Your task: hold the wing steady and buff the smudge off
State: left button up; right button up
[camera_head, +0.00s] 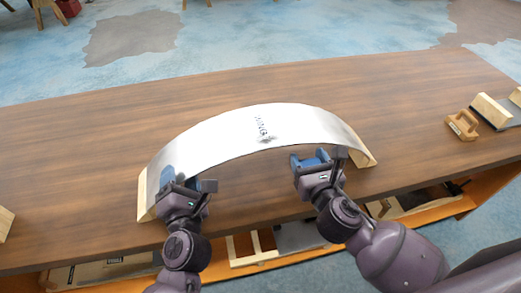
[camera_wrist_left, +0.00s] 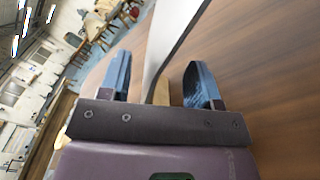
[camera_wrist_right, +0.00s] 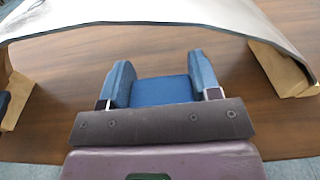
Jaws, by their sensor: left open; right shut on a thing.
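The wing (camera_head: 225,128) is a curved, shiny metal panel arched over the table, its ends at wooden blocks. It bears dark lettering and, by its front edge, a dark smudge (camera_head: 266,139). My left gripper (camera_head: 187,180) is open at the wing's left end; in the left wrist view its fingers (camera_wrist_left: 158,78) stand either side of the panel's edge (camera_wrist_left: 166,45). Contact cannot be told. My right gripper (camera_head: 318,162) is shut on a blue pad (camera_wrist_right: 160,92), in front of the wing and right of the smudge, apart from it.
The wooden blocks (camera_head: 144,198) and (camera_head: 362,159) flank the wing. A wooden handled tool (camera_head: 462,123) lies at the right beside a dark tray with pale blocks (camera_head: 490,109). The brown table (camera_head: 90,145) is clear behind the wing. Shelves with boards show below its front edge.

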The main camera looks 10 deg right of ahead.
pick_arm(q)
jog(key=shift+w, duration=0.55)
jog(key=c, duration=1)
jog(key=shift+r, duration=0.15)
jog(key=shift+c, duration=0.3)
jog(key=shift+a, duration=0.25)
jog(key=shift+f, duration=0.25)
dwell(0.4)
